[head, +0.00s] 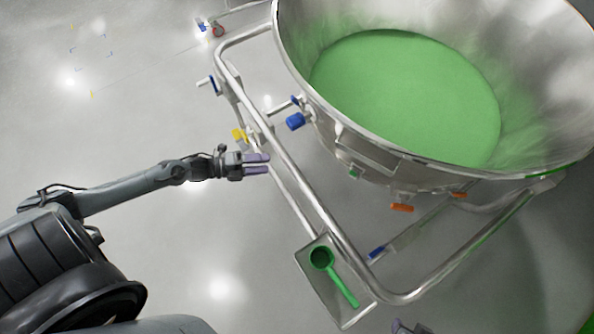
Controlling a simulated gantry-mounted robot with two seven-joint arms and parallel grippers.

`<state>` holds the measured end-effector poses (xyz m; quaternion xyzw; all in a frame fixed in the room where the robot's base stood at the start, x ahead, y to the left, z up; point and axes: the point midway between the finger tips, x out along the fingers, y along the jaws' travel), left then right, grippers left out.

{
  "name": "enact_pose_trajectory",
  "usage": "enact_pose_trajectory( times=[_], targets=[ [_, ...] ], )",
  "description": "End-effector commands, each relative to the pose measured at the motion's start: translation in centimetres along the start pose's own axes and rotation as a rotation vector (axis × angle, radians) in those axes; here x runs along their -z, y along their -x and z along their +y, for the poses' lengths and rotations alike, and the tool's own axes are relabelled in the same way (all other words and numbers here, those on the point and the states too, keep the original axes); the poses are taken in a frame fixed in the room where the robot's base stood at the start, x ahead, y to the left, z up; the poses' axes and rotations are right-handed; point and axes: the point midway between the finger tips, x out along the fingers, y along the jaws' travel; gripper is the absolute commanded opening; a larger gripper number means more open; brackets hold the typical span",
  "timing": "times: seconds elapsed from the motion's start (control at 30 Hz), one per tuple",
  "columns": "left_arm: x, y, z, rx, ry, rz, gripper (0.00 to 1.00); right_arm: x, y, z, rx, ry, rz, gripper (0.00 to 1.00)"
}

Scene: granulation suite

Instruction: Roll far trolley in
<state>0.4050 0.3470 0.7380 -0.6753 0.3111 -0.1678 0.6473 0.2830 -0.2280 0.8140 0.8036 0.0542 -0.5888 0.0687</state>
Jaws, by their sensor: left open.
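A steel trolley carries a large round bowl (296,62) filled with green material. Its tubular frame and push rail (296,176) run diagonally down the left side of the bowl and curve round at the bottom. My left gripper (262,164) is open, with its two purple fingers pointing right at the rail. It appears close to the rail's left side, with nothing between the fingers; I cannot tell whether it touches. My right gripper cannot be made out.
A small tray (308,268) at the rail's lower corner holds a green scoop (333,276). Another wheeled frame's red caster (218,31) shows at the top. Grey floor left of the trolley is clear. A small cut-off grey part at the bottom edge is unclear.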

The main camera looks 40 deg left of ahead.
Motion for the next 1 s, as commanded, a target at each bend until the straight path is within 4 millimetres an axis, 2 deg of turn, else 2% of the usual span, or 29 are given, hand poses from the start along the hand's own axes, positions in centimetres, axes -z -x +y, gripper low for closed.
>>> enact_pose_trajectory(
  times=[0.03,0.1,0.37,0.8,1.0],
  targets=[
    [-0.6,-0.3,1.4,-0.003,-0.014,0.003,0.59,-0.5,-1.7,-0.2,0.002,-0.001,0.001,0.43],
    [-1.0,-0.4,1.8,-0.006,-0.024,0.004,0.59,-0.7,-2.4,-0.4,0.007,-0.003,0.002,0.43],
    [-1.3,-1.5,2.3,-0.001,-0.029,0.006,0.59,-0.8,-3.4,-0.8,0.017,-0.012,0.008,0.43],
    [-1.2,-8.2,2.3,0.001,-0.028,0.005,0.59,-1.4,-5.0,-0.4,0.003,0.000,0.007,0.43],
    [-1.2,-10.4,2.3,0.000,-0.028,0.004,0.59,-1.6,-5.5,-0.4,0.002,0.001,0.005,0.43]
  ],
)
